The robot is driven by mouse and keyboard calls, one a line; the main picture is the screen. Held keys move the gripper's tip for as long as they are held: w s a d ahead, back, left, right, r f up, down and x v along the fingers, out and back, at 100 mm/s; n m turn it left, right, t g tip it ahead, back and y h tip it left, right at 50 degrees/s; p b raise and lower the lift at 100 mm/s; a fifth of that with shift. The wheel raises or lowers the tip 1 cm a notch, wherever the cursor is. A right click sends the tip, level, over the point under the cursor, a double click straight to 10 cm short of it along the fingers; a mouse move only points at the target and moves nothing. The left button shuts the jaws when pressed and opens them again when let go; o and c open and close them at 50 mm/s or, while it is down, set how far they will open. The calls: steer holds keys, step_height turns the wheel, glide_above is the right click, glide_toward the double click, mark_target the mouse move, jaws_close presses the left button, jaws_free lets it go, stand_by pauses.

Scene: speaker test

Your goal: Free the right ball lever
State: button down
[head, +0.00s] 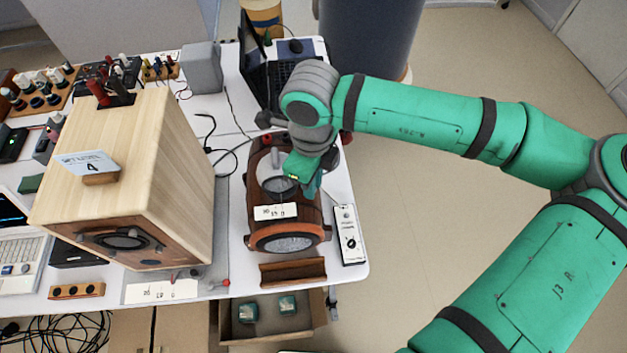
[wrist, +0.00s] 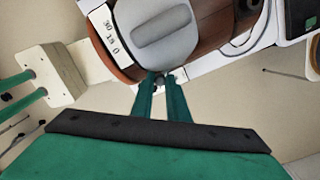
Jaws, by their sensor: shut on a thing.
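The round brown wooden speaker (head: 257,215) lies on the table in the head view, with a grey front mesh and a small white label. In the wrist view its brown side (wrist: 212,30) and a grey plate with a raised grip (wrist: 160,27) show. My gripper (head: 308,183) is at the right side of this speaker. In the wrist view my two green fingers (wrist: 161,82) close on a small dark ball, the right ball lever (wrist: 160,83), at the speaker's edge. The fingers hide most of the lever, and I cannot tell its position.
A large pale wooden box speaker (head: 118,185) stands to the left. A white control box (head: 347,235) is close on the right, near the table edge. A brown tray (head: 293,272) lies in front. A laptop (head: 285,75) is behind.

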steer(key=shift+w+a, duration=0.1)
steer(key=shift+a, duration=0.05)
steer(key=c, duration=1.7)
jaws_free()
step_height(320, 180, up, 11)
steer(key=shift+f, duration=0.1)
